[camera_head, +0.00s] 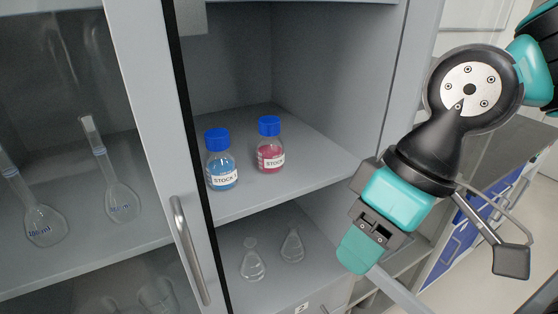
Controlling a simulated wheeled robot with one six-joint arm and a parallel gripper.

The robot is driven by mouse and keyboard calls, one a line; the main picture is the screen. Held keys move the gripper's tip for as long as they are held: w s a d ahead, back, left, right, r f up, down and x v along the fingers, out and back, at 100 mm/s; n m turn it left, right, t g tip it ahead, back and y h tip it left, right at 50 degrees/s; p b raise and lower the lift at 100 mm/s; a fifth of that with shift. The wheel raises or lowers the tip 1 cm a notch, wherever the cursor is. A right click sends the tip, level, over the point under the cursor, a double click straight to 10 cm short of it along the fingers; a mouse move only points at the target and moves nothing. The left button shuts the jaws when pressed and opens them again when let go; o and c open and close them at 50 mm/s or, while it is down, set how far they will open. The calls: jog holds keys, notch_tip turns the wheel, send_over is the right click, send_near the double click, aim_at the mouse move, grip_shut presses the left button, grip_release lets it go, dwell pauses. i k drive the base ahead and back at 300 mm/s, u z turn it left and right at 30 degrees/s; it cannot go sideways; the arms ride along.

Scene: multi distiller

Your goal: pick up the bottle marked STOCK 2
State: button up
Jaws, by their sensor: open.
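Two clear bottles with blue caps stand upright side by side on the cabinet shelf. The left bottle (221,160) holds blue liquid and the right bottle (270,146) holds pink-red liquid. Both white labels read STOCK, but I cannot clearly read the number on either, so I cannot tell which is STOCK 2. My gripper (367,236) is open at the right, in front of the cabinet and apart from both bottles. It points down and to the left, and its fingertips are only partly distinguishable. I see nothing held in it.
The shelf (318,150) has bare room right of the bottles. Glass flasks (252,262) stand on the shelf below. A door frame with a metal handle (190,250) is close on the left, with volumetric flasks (122,200) behind its glass. The cabinet's right side wall (335,70) bounds the opening.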

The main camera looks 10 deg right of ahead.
aim_at(270, 151)
jog(key=u, duration=0.05)
jog(key=k, duration=0.95)
jog(key=u, duration=0.9)
jog(key=i, duration=0.9)
jog(key=z, duration=1)
